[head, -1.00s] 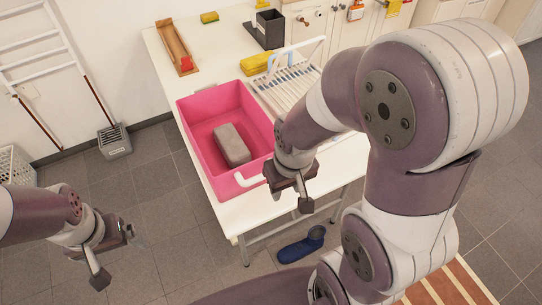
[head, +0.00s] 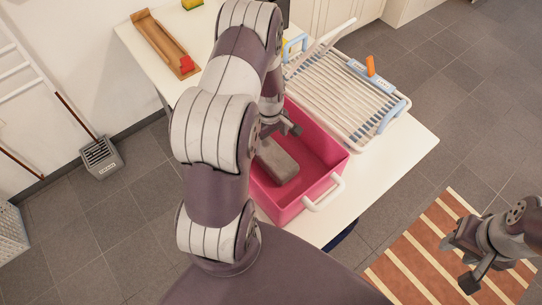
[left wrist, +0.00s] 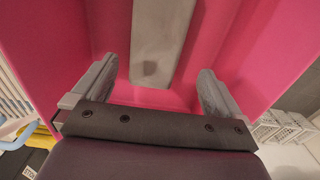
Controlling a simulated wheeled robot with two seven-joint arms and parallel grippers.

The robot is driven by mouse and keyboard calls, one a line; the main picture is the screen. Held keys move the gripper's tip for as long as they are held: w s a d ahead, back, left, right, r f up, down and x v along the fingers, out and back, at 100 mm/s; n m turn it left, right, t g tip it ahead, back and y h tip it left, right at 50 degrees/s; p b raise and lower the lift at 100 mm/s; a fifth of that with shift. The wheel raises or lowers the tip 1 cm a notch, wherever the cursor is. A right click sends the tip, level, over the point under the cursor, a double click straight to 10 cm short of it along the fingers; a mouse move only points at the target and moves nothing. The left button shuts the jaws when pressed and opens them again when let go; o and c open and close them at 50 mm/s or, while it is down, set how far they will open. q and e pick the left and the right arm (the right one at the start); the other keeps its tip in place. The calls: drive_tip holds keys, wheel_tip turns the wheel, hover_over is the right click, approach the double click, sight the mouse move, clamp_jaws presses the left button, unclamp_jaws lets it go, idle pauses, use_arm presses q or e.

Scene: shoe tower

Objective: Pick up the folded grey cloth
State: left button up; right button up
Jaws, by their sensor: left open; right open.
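The folded grey cloth (head: 278,160) is a block-like bundle lying in the pink tub (head: 325,158) on the white table. My left gripper (head: 282,128) hangs over the tub, just above the far end of the cloth, and my left arm hides part of the tub. In the left wrist view the cloth (left wrist: 161,42) lies ahead, between the lines of the two spread fingers (left wrist: 155,90), apart from them. My left gripper is open and empty. My right gripper (head: 461,262) is open and empty at the lower right, away from the tub.
A white rack (head: 340,95) with blue handles stands beside the tub, an orange item (head: 370,65) at its edge. A wooden tray (head: 165,45) lies at the table's far left. The tub's white handle (head: 324,193) faces me. A striped mat (head: 420,262) lies on the floor.

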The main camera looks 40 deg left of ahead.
sight(272, 153)
use_arm(q)
drive_tip(key=f, duration=0.1)
drive_tip(key=d+f, duration=0.1)
drive_tip(key=shift+s+d+f, duration=0.15)
drive_tip(key=shift+d+f, duration=0.1)
drive_tip(key=shift+f, duration=0.05)
drive_tip(key=f, duration=0.2)
drive_tip(key=f+p, duration=0.1)
drive_tip(key=f, duration=0.1)
drive_tip(key=a+f+p, duration=0.1)
drive_tip(key=shift+w+f, duration=0.35)
drive_tip(key=shift+f, duration=0.05)
drive_tip(key=shift+s+d+f, duration=0.1)
drive_tip(key=shift+f, duration=0.15)
drive_tip(key=shift+d, duration=0.15)
drive_tip(key=c, duration=0.8)
use_arm(e)
drive_tip(key=shift+w+d+r, duration=0.1)
drive_tip(key=shift+d+r, duration=0.1)
drive_tip(key=shift+r, duration=0.3)
drive_tip(key=shift+d+r, duration=0.2)
drive_tip(key=shift+r, duration=0.3)
